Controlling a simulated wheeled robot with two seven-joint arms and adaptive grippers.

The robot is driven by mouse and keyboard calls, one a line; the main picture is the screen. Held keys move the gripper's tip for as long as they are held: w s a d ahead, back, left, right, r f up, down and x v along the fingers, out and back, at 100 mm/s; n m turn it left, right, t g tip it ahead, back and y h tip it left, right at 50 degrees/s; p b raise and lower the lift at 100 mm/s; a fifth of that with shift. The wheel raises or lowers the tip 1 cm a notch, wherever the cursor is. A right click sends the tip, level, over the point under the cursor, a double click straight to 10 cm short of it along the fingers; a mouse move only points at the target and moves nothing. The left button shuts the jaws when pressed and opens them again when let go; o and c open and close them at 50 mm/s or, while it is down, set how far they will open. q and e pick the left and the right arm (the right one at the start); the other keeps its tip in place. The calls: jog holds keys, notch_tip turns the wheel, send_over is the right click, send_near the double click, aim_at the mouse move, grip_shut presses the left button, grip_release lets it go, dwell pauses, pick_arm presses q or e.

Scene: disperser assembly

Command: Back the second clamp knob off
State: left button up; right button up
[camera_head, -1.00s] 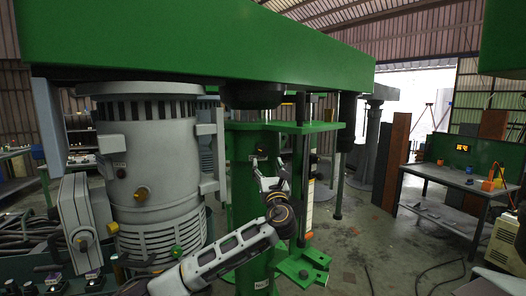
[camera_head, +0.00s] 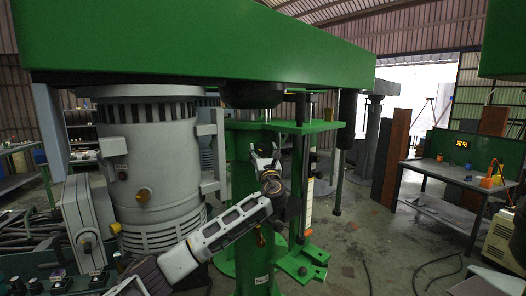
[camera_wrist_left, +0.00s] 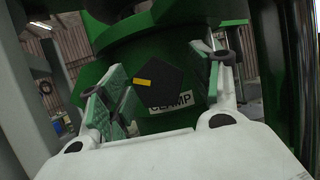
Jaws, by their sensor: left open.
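A black clamp knob (camera_wrist_left: 158,86) with a yellow mark sits on a green housing (camera_wrist_left: 130,55) in the left wrist view. A white label reading CLAMP (camera_wrist_left: 172,102) is partly visible just below it. My left gripper (camera_wrist_left: 160,95) is open, with one green-padded finger to each side of the knob and gaps between. In the head view my left gripper (camera_head: 264,155) is raised in front of the green column (camera_head: 240,145). It hides the knob there. My right gripper is not in view.
A large grey motor (camera_head: 155,165) stands left of the column, with a control box (camera_head: 85,220) at its side. A green overhead beam (camera_head: 190,45) spans above. Rods and a green bracket (camera_head: 300,127) stand close on the right. A workbench (camera_head: 450,175) is farther right.

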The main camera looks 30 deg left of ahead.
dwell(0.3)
pick_arm(q)
jog(key=c, duration=1)
